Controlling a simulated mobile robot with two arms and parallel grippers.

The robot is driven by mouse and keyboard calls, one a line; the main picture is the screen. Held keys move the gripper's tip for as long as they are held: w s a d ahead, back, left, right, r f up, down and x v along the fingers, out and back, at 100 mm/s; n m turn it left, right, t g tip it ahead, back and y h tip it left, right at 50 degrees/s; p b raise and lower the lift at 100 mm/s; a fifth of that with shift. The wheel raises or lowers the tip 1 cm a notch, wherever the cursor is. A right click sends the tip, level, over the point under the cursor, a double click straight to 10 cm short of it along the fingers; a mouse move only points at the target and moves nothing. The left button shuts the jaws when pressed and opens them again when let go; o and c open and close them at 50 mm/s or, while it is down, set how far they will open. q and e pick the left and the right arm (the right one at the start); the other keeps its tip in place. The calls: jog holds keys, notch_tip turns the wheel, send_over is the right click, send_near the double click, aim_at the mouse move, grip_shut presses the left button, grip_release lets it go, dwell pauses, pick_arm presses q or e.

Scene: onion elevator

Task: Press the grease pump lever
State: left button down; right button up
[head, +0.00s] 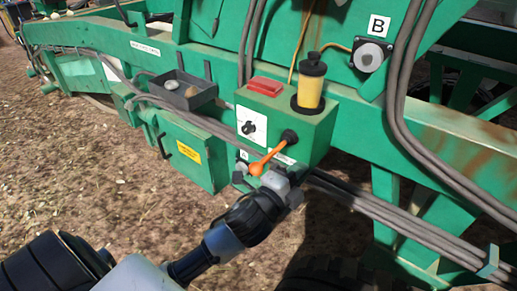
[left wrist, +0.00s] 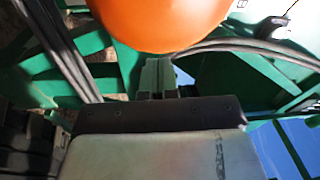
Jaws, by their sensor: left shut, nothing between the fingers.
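The grease pump lever (head: 270,157) is an orange rod on the front of a green pump box (head: 315,135). It slants down to the left from a black pivot and ends in an orange ball knob. In the left wrist view the orange knob (left wrist: 165,22) looms large at the top, just beyond the fingertips. My left gripper (head: 284,181) is just below and right of the knob, shut and empty. Its closed fingers show in the left wrist view (left wrist: 160,78). I cannot tell whether they touch the knob. My right gripper is not in view.
The box carries a red button (head: 265,86), a black dial (head: 248,128) and a yellow reservoir (head: 310,90) with a black cap. An open dark tray (head: 182,92) and a green cabinet (head: 190,155) are to the left. Grey hoses (head: 395,130) run down the right side.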

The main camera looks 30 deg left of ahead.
pick_arm(q)
jog(key=s+d+r+n+g+h, duration=0.4)
jog(key=r+n+g+h, duration=0.45)
jog(key=n, duration=0.75)
jog(key=s+d+r+n+g+h, duration=0.3)
jog(key=d+r+n+g+h, duration=0.5)
jog(key=n, duration=0.7)
jog(key=w+a+m+y, duration=0.2)
jog(key=a+m+y, duration=1.2)
jog(key=a+y, duration=0.4)
jog(key=a, duration=0.5)
jog(key=shift+a+r+y, duration=0.15)
jog(key=shift+r+y, duration=0.05)
jog(key=shift+y, duration=0.15)
